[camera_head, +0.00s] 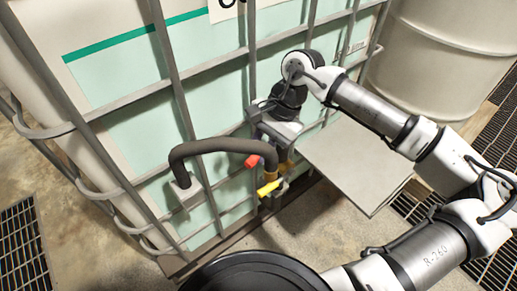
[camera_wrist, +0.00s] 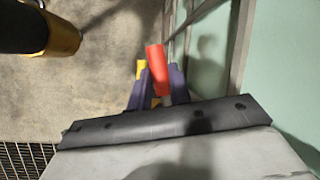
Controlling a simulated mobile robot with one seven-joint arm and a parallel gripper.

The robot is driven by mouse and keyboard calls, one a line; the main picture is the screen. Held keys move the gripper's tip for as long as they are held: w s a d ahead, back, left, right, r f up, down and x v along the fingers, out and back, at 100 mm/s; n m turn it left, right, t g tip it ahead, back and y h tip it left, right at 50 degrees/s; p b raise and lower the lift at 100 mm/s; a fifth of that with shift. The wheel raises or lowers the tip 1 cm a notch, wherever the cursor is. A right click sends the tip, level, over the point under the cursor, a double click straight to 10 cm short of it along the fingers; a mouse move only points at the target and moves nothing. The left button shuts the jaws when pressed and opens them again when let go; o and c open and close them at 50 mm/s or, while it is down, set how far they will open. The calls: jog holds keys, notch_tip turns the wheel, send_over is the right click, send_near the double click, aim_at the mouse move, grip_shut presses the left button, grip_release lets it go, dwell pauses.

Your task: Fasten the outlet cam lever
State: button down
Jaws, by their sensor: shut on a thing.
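A red lever (camera_wrist: 156,60) stands between the two dark purple fingers of my gripper (camera_wrist: 158,82) in the wrist view, and the gripper is shut on it. In the head view the red lever (camera_head: 252,161) sticks out just below and left of my gripper (camera_head: 266,143). A yellow lever (camera_head: 268,187) lies below the end of the dark hose (camera_head: 215,146), near the tank's outlet. The hose's tan collar also shows in the wrist view (camera_wrist: 64,38). My gripper and the hose hide most of the outlet fitting.
The caged tank (camera_head: 120,75) stands behind, its grey bars close to my gripper. A flat grey panel (camera_head: 355,165) lies to the right of the outlet. A white drum (camera_head: 445,50) stands at the back right. Floor grates (camera_head: 25,245) lie at both sides.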

jog(key=c, duration=1.3)
grip_release()
jog(key=v, duration=1.4)
jog(key=shift+p, duration=0.3)
